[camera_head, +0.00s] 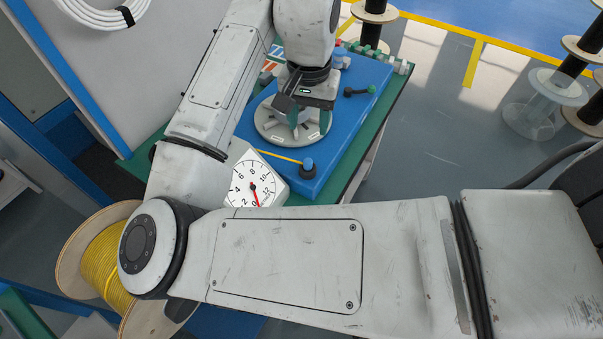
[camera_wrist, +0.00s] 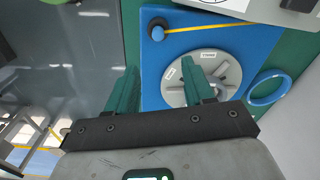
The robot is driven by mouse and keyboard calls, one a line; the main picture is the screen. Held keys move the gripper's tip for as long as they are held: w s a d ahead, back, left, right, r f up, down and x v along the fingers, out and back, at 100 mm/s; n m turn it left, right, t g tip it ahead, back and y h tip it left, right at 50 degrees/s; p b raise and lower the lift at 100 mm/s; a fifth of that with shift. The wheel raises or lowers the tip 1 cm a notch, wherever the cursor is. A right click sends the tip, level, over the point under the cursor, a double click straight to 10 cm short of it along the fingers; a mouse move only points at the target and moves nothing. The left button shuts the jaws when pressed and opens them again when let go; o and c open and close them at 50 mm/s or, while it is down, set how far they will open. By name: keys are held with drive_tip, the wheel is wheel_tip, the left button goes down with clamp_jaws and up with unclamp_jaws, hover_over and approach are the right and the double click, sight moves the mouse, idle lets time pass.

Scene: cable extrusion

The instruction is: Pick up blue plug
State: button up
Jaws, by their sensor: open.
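A small blue plug-like piece (camera_head: 308,164) with a black collar stands near the front corner of the blue board (camera_head: 335,150). A yellow strip runs up to it. In the wrist view this blue piece (camera_wrist: 157,31) shows beyond my fingertips and apart from them. My gripper (camera_head: 311,122) is over the round grey disc (camera_head: 264,127) on the board, behind the blue piece in the head view. In the wrist view my gripper (camera_wrist: 159,67) has its green fingers apart with nothing between them. The disc (camera_wrist: 218,62) lies partly behind the right finger.
A white dial gauge (camera_head: 250,184) stands beside the board. A blue ring (camera_wrist: 267,86) lies right of the disc. A yellow cable spool (camera_head: 103,266) stands at lower left.

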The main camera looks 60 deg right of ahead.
drive_tip(key=a, duration=0.1)
hover_over(308, 161)
drive_tip(key=f, duration=0.6)
drive_tip(key=shift+w+a, duration=0.25)
drive_tip(key=shift+a, duration=0.1)
drive_tip(key=shift+s+d+f, duration=0.1)
drive_tip(key=shift+d+f, duration=0.1)
drive_tip(key=shift+f, duration=1.1)
drive_tip(key=shift+s+d+f, duration=0.1)
drive_tip(key=shift+d+f, duration=0.05)
drive_tip(key=shift+f, duration=1.1)
drive_tip(key=shift+c, duration=0.3)
clamp_jaws()
